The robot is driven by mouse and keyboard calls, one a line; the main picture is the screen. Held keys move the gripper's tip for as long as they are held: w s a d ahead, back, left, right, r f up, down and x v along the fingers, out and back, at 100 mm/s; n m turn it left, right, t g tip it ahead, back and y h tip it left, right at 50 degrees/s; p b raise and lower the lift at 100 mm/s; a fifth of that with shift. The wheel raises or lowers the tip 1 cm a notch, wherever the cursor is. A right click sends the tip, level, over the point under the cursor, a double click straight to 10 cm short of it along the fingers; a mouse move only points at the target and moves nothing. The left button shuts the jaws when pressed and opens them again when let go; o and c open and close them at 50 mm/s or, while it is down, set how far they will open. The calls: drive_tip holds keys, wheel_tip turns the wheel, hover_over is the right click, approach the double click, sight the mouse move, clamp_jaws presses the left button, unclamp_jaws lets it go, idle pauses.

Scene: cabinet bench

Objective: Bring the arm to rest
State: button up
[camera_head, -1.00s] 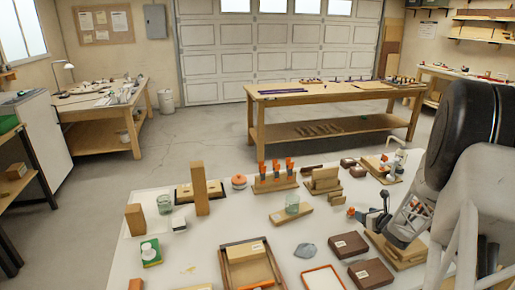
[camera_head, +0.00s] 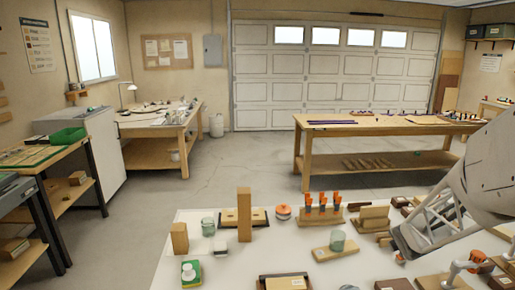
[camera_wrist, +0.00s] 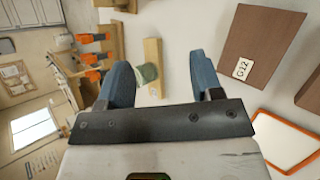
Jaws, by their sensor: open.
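My gripper (camera_wrist: 160,62) is open and empty, its two blue fingers spread wide in the wrist view. A wooden strip and a greenish glass (camera_wrist: 147,72) show beyond the gap between the fingers, with no visible contact. In the head view my arm reaches in from the right edge over the right side of the white bench (camera_head: 215,275). The fingers cannot be made out clearly there.
The glass stands on a wooden base (camera_head: 322,253). A rack of orange-handled tools (camera_head: 322,212) and a tall wooden block (camera_head: 244,214) are further left. A brown box (camera_wrist: 250,55) labelled G12 and an orange-rimmed tray (camera_wrist: 262,125) lie right of the fingers in the wrist view.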

drive_tip(key=s+a+r+m+g, duration=0.1)
drive_tip(key=s+a+r+m, duration=0.45)
drive_tip(key=a+r, duration=0.35)
drive_tip(key=s+a+r+m+g+y, duration=0.2)
drive_tip(key=s+a+m, duration=0.5)
drive_tip(key=s+a, duration=0.4)
drive_tip(key=s+a+r+m+g+y, duration=0.2)
drive_tip(key=s+a+r+m, duration=0.2)
drive_tip(key=s+a+m, duration=0.3)
drive_tip(key=s+a, duration=0.5)
drive_tip(key=shift+s+r+g, duration=0.25)
drive_tip(key=shift+r+g, duration=0.05)
drive_tip(key=shift+g, duration=0.1)
